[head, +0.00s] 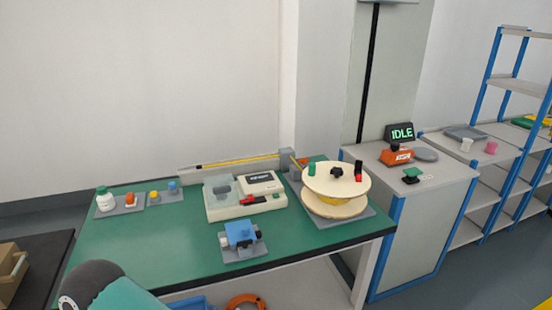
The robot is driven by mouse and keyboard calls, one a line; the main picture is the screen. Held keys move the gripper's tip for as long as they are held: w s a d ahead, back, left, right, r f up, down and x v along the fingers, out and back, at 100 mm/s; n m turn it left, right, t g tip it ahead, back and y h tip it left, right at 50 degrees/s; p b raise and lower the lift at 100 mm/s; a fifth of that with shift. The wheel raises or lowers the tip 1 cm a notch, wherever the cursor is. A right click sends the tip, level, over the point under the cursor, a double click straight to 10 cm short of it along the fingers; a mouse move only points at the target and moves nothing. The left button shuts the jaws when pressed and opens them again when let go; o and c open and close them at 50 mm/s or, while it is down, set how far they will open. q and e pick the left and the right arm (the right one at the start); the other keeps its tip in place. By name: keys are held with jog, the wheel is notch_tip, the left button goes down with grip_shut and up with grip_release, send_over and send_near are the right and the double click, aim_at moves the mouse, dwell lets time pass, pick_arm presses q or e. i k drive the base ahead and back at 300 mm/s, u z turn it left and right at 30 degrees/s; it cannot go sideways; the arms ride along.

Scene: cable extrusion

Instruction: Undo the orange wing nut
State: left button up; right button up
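I cannot make out an orange wing nut for certain. A dark knob with wing-like arms (336,173) sits on top of the pale spool (325,184) at the right of the green table; it looks black. Part of my arm shows at the lower left. Neither gripper is in view.
The green table (160,245) also carries a white machine (247,196), a blue clamp-like device (240,235) and a white bottle (106,201). An orange device (396,157) and an IDLE display (400,133) stand on the cabinet. The table's front left is clear.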

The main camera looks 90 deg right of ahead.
aim_at(302, 161)
jog(key=z, duration=0.1)
jog(key=k, duration=1)
jog(key=z, duration=1.5)
jog(key=i, duration=0.75)
jog(key=u, duration=0.05)
jog(key=k, duration=0.95)
jog(key=z, duration=0.2)
jog(key=i, duration=0.9)
jog(key=u, duration=0.05)
